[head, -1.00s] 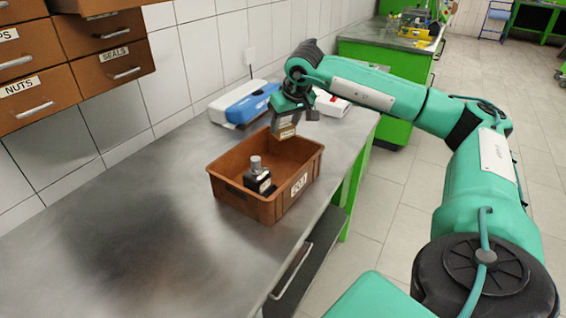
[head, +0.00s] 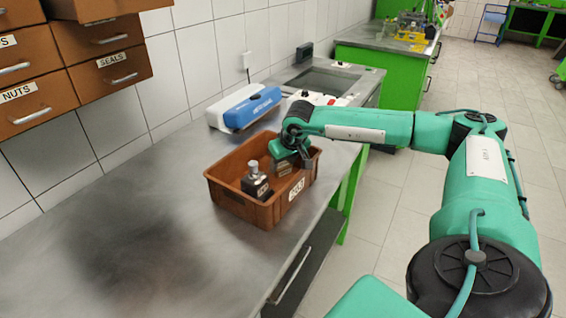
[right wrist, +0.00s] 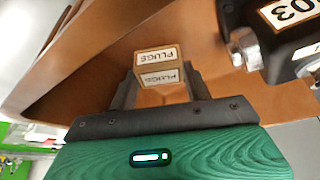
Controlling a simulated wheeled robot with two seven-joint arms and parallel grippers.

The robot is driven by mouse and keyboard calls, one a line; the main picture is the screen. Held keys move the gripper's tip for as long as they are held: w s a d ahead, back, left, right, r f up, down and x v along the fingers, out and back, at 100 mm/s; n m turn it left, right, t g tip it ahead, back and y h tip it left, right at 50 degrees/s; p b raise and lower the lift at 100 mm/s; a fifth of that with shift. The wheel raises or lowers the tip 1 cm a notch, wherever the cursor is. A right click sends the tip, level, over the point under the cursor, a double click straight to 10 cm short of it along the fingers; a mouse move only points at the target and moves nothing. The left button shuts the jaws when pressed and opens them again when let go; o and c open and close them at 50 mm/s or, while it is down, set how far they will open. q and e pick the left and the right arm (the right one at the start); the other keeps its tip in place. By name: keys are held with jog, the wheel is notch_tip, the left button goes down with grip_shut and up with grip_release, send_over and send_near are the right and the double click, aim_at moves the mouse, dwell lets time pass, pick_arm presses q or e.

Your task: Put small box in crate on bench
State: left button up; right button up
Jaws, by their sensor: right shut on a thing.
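The brown crate (head: 238,203) stands on the grey metal bench (head: 150,205) with a white label on its front. The small box (right wrist: 157,66) is tan with white labels reading PLUGS. My right gripper (head: 287,167) reaches down into the far right part of the crate. It is shut on the small box, which shows between the fingers in the right wrist view. In the head view the box (head: 283,169) is partly hidden by the gripper. I cannot tell whether the box touches the crate floor. My left gripper is not in view.
A dark block with a grey knob (head: 255,183) stands in the crate, left of the small box. A blue and white case (head: 250,108) lies behind the crate. Brown drawers (head: 108,68) hang at the upper left. The bench left of the crate is clear.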

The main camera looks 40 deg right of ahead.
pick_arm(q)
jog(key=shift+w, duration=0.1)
pick_arm(e)
jog(key=shift+f, duration=0.1)
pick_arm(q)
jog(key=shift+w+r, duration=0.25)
pick_arm(e)
jog(key=o, duration=0.7)
jog(key=shift+r, duration=0.3)
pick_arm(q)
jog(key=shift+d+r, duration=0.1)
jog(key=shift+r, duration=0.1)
pick_arm(e)
jog(key=v, duration=1.1)
jog(key=shift+s+r, duration=0.1)
jog(key=shift+r, duration=0.25)
